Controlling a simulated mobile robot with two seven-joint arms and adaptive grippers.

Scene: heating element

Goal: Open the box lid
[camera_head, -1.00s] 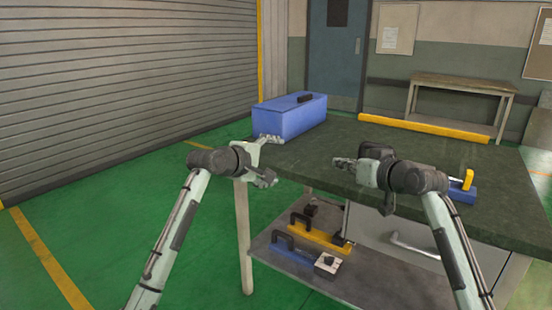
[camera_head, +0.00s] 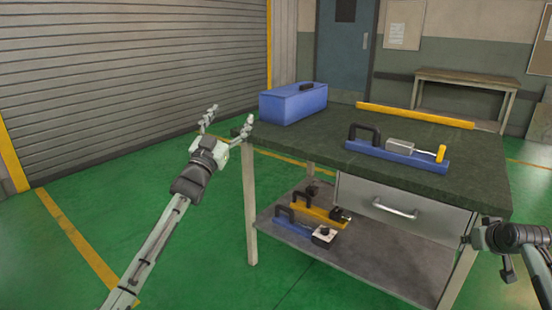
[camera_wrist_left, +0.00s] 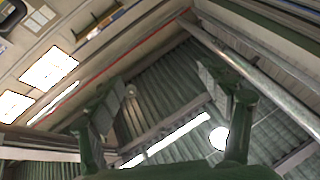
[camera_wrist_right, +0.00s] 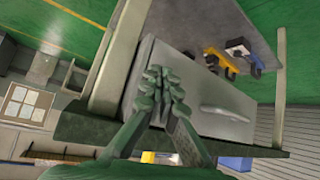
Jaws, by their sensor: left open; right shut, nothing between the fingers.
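The blue box (camera_head: 293,104) stands at the back left corner of the green workbench, with its lid down and a black handle (camera_head: 306,87) on top. My left gripper (camera_head: 230,114) is open and empty, left of the box and apart from it, near the bench's left corner. The left wrist view shows its spread fingers (camera_wrist_left: 167,103) against the ceiling. My right gripper (camera_head: 466,240) is at the right edge of the head view, in front of the bench and below its top. In the right wrist view its fingers (camera_wrist_right: 165,88) are together and empty.
A blue tool with black and yellow handles (camera_head: 398,153) lies on the workbench top (camera_head: 300,143). A yellow bar (camera_head: 415,115) runs along the back edge. The lower shelf (camera_head: 370,262) holds a yellow tool (camera_head: 318,209) and a blue tool (camera_head: 297,229). The bench drawer (camera_head: 385,203) is shut.

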